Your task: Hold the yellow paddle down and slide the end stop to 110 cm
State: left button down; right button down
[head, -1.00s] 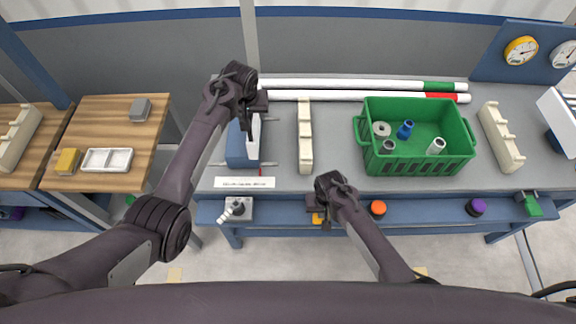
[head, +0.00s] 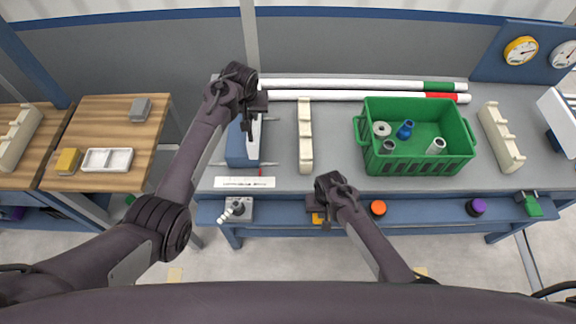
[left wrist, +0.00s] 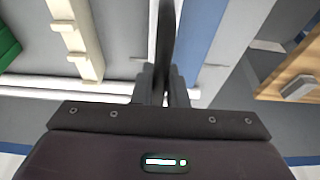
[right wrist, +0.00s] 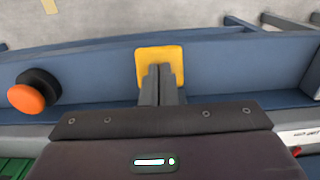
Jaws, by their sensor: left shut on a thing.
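The yellow paddle (right wrist: 174,56) sits on the blue front rail. In the right wrist view, the closed fingers of my right gripper (right wrist: 161,75) lie over its near middle; contact cannot be told. In the head view, my right gripper (head: 324,215) covers most of the paddle (head: 317,217). My left gripper (head: 254,112) is at the back left of the bench, by a blue and white fixture (head: 238,152). In the left wrist view its fingers (left wrist: 163,75) are shut on a thin dark upright piece (left wrist: 166,30), apparently the end stop's handle. The rest of the stop cannot be made out.
Two white pipes, one green-banded (head: 350,84) and one red-banded (head: 360,96), lie along the back. A cream rack (head: 305,140) and a green crate (head: 418,169) with fittings stand right of the fixture. Orange (head: 378,208) and purple (head: 476,207) knobs are on the rail.

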pick_arm(q)
jog(key=shift+a, duration=0.1)
pick_arm(e)
jog(key=shift+s+f, duration=0.3)
jog(key=shift+d, duration=0.15)
pick_arm(q)
jog(key=a, duration=0.9)
jog(key=shift+a, duration=0.3)
pick_arm(e)
jog(key=shift+w+r, duration=0.15)
jog(key=shift+r, duration=1)
jog(key=shift+w+r, duration=0.1)
jog(key=shift+r, duration=1)
pick_arm(q)
jog(key=c, duration=1.2)
grip_release()
jog(key=shift+w+d+f, duration=0.1)
jog(key=shift+w+f, duration=0.05)
jog(key=shift+w, duration=0.05)
pick_arm(e)
jog(key=shift+w+f, duration=0.1)
jog(key=shift+w, duration=0.05)
pick_arm(q)
jog(key=shift+o, duration=0.2)
jog(key=shift+s, duration=0.1)
jog(key=shift+r, duration=0.2)
jog(key=v, duration=0.6)
jog(key=shift+r, duration=0.4)
